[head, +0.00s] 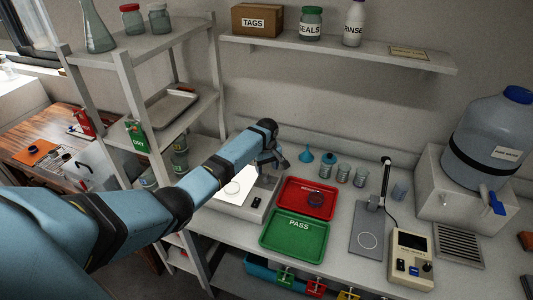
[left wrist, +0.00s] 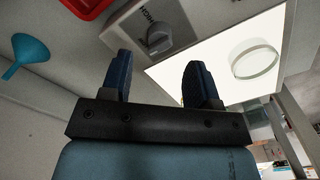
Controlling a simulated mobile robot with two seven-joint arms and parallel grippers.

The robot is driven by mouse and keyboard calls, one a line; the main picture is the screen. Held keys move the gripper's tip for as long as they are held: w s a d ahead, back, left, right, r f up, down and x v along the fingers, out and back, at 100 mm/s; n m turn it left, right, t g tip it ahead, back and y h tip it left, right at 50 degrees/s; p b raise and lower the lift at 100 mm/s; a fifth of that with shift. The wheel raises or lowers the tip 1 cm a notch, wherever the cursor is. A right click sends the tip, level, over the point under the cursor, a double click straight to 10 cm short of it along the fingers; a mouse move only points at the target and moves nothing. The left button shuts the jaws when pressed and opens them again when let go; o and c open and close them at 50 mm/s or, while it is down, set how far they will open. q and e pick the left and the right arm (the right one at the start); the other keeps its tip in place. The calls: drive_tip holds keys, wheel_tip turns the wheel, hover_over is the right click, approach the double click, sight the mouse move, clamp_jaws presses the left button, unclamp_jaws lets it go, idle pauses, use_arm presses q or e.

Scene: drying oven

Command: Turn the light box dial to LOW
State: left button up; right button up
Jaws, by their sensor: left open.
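The light box (head: 236,209) stands on the bench left of the trays, with its white panel lit. In the left wrist view its housing (left wrist: 187,15) carries a grey dial (left wrist: 158,39) next to the printed word HIGH. My left gripper (head: 272,160) hangs over the far right part of the light box and hides the dial in the head view. In the left wrist view the gripper (left wrist: 160,78) is open and empty, with the dial beyond and between its fingertips, apparently apart from them. My right gripper is not in view.
A round clear dish (left wrist: 254,62) lies on the lit panel. A red tray (head: 290,204) and a green PASS tray (head: 294,236) lie right of the light box. A blue funnel (head: 307,155) and several beakers stand behind. A shelf rack (head: 139,60) rises at left.

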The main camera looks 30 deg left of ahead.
sight(267, 175)
use_arm(q)
wheel_tip(267, 175, up, 9)
drive_tip(key=shift+b, duration=0.45)
drive_tip(key=shift+f, duration=0.1)
